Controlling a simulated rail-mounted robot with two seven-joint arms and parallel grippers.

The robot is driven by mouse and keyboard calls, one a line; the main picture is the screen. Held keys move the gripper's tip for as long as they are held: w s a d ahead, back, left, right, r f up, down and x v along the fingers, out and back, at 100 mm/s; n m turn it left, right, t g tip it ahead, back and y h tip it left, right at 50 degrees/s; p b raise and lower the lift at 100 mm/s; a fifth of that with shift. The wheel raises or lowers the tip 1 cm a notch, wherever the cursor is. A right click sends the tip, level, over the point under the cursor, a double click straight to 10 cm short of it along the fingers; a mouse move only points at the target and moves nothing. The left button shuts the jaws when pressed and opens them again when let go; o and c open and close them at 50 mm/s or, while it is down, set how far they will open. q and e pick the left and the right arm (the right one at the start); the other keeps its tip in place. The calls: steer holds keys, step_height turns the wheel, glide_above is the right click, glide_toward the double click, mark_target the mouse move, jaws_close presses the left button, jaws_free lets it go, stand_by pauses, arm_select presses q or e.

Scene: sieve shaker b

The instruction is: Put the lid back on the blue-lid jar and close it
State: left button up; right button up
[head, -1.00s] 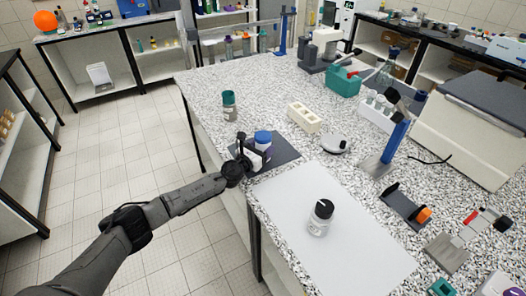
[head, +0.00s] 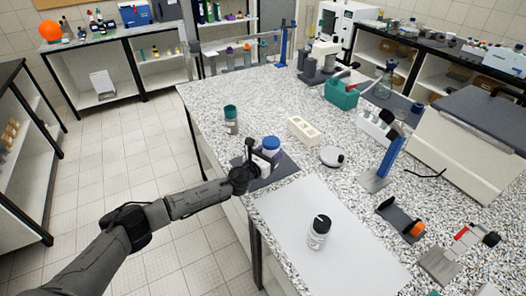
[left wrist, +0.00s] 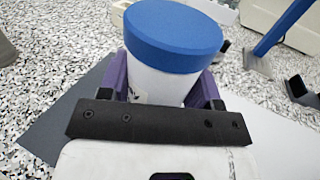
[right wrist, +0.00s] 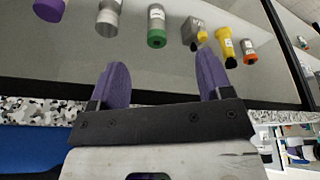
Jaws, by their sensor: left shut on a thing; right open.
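The blue-lid jar has a white body (left wrist: 158,85), and its blue lid (left wrist: 172,35) sits on top of it, covering the mouth. The lid also shows in the head view (head: 271,143). My left gripper (head: 262,160) is shut on the jar's body, with purple fingers on both sides below the lid. The jar is upright over the dark mat (head: 284,172); I cannot tell if its base touches the mat. How tight the lid is cannot be seen. My right gripper (right wrist: 155,85) is open and empty, apart from the bench items; it is outside the head view.
A black-capped clear jar (head: 318,236) stands on the white sheet (head: 290,215). A green-topped jar (head: 231,120) stands at the back left, a white rack (head: 303,130) and a round device (head: 332,157) to the right. Shelf bottles (right wrist: 157,25) face my right gripper.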

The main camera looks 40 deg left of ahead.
arm_select(q)
steer(key=d+r+p, duration=0.2)
steer(key=d+r, duration=0.3)
steer(key=d, duration=0.3)
steer(key=shift+d+p, duration=0.3)
steer(key=shift+p, duration=0.05)
steer(key=o, duration=0.5)
steer(key=c, duration=0.7)
